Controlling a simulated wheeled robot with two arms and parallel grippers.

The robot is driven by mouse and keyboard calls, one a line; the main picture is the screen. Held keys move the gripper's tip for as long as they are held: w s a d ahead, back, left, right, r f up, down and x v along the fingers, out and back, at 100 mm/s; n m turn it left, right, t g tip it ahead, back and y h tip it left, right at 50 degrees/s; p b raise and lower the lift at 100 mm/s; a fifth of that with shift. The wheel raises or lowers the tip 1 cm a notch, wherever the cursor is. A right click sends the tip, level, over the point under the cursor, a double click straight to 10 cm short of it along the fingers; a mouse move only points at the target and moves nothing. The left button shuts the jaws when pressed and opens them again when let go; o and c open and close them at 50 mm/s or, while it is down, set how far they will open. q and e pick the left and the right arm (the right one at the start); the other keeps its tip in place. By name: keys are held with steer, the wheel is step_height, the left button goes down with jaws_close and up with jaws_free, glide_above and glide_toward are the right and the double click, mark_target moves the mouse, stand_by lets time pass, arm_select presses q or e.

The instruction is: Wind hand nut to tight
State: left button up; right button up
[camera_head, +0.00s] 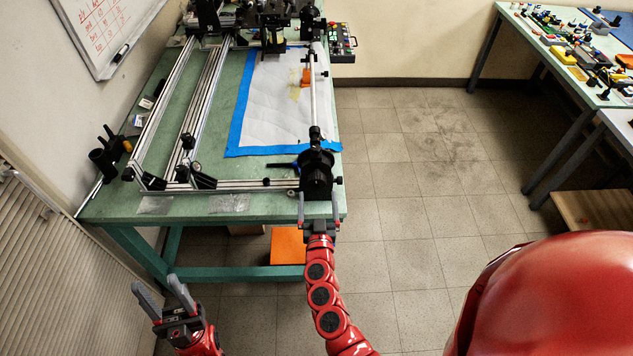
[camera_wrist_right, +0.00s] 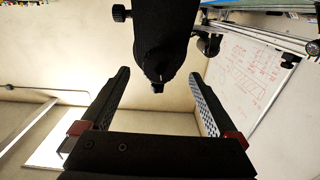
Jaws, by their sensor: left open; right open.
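A black round fitting (camera_head: 316,178) sits at the near end of the silver rod (camera_head: 313,95), at the table's front edge. The hand nut cannot be told apart from this fitting with certainty. My right gripper (camera_head: 318,203) is open, its two fingers spread at the near side of the fitting, with nothing gripped. In the right wrist view the fitting's black tapered body (camera_wrist_right: 165,40) hangs above and between the open fingers (camera_wrist_right: 158,95), apart from both. A small black knob (camera_wrist_right: 121,13) shows beside it. My left gripper (camera_head: 155,284) is open and empty, low at the left, away from the table.
The green table (camera_head: 270,205) carries an aluminium frame (camera_head: 205,90) and a white sheet edged with blue tape (camera_head: 240,105). A whiteboard (camera_head: 105,25) hangs on the wall. Another table (camera_head: 560,70) stands right, with clear floor (camera_head: 420,160) between.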

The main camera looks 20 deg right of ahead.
mark_target(317, 186)
steer(key=x, duration=0.5)
steer(key=shift+w, duration=0.15)
steer(key=c, duration=1.4)
steer(key=shift+m, duration=0.3)
